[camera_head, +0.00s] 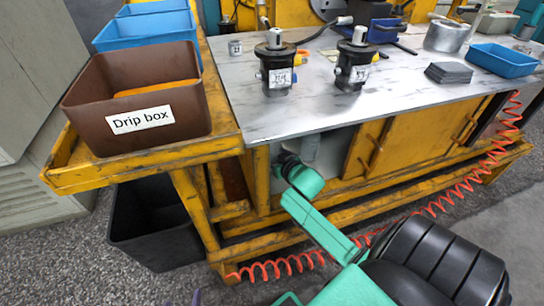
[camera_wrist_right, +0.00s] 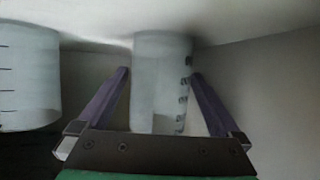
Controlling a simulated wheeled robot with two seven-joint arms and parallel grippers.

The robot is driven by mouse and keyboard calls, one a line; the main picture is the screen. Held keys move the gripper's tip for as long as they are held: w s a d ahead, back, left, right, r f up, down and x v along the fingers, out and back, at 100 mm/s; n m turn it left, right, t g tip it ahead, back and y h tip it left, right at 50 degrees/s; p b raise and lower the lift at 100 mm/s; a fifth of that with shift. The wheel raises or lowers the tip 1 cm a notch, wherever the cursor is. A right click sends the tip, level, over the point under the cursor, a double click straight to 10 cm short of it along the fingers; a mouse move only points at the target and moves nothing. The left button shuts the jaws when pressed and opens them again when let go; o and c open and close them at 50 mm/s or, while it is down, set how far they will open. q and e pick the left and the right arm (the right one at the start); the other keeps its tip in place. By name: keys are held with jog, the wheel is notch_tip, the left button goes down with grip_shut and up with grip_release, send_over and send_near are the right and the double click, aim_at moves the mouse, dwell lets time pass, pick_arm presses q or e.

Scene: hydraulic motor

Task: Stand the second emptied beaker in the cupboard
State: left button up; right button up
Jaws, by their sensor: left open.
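In the right wrist view a translucent beaker (camera_wrist_right: 160,80) with dark marks down one side is between the purple fingers of my right gripper (camera_wrist_right: 160,75). The fingertips lie against both its sides. It meets the pale surface at the top of the picture. Another beaker (camera_wrist_right: 28,80) stands to its left, apart from it. In the head view my green right arm reaches under the table to the cupboard (camera_head: 415,130), where a pale beaker (camera_head: 311,148) shows in part. My left gripper (camera_head: 197,297) is open; only a purple tip shows at the bottom edge.
The metal table (camera_head: 340,110) above the cupboard holds two dark motors (camera_head: 275,65) (camera_head: 352,62), a blue tray (camera_head: 503,59) and dark plates (camera_head: 449,72). A brown drip box (camera_head: 140,100) stands at the left. A red coiled hose (camera_head: 445,200) runs along the lower frame.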

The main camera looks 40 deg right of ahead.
jog(key=shift+r, duration=0.1)
jog(key=shift+s+r, duration=0.1)
jog(key=shift+r, duration=0.1)
jog(key=p+v, duration=0.3)
jog(key=v, duration=0.4)
jog(key=shift+r+p, duration=0.1)
jog(key=shift+p, duration=0.2)
jog(key=p+v, duration=0.1)
jog(key=v, duration=0.3)
jog(key=shift+s, duration=0.4)
pick_arm(q)
jog(key=r+g, duration=0.1)
jog(key=a+r, duration=0.1)
jog(key=r, duration=0.1)
jog(key=a+r+m+g+y, duration=0.1)
jog(key=shift+w+r+g, duration=0.15)
jog(key=shift+r+g, duration=0.15)
jog(key=shift+r, duration=0.1)
